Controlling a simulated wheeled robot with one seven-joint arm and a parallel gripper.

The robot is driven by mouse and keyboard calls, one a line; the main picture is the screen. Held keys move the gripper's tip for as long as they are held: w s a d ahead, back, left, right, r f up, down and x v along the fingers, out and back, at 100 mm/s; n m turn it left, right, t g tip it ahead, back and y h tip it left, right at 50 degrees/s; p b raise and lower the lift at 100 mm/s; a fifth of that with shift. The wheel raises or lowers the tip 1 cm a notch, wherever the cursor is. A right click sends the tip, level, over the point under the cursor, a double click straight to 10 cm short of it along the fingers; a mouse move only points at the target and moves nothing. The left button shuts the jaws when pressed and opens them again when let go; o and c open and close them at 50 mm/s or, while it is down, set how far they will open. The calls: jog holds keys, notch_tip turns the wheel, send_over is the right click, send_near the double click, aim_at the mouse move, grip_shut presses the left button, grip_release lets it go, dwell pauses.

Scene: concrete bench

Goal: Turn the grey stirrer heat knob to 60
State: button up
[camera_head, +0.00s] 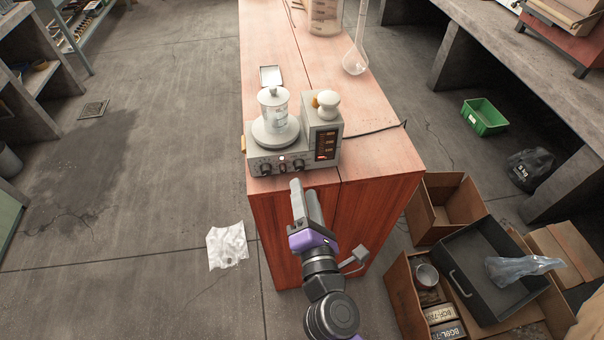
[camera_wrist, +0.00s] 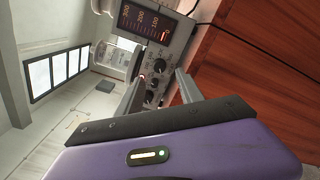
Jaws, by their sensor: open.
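The grey stirrer (camera_head: 255,151) stands at the near end of the wooden bench, with a glass vessel (camera_head: 273,103) on its round plate. Small dark knobs (camera_head: 299,164) sit along its front panel; they also show in the wrist view (camera_wrist: 158,66).
A white knobbed piece (camera_head: 327,104) sits on top of the stirrer's right side. A dark cable runs right across the bench top (camera_head: 375,150). A round-bottomed flask (camera_head: 355,60) stands farther back. Open boxes (camera_head: 437,208) and a grey drawer (camera_head: 480,265) lie on the floor at right.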

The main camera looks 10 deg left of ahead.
aim_at(299, 170)
jog(key=shift+x, duration=2.7)
grip_shut()
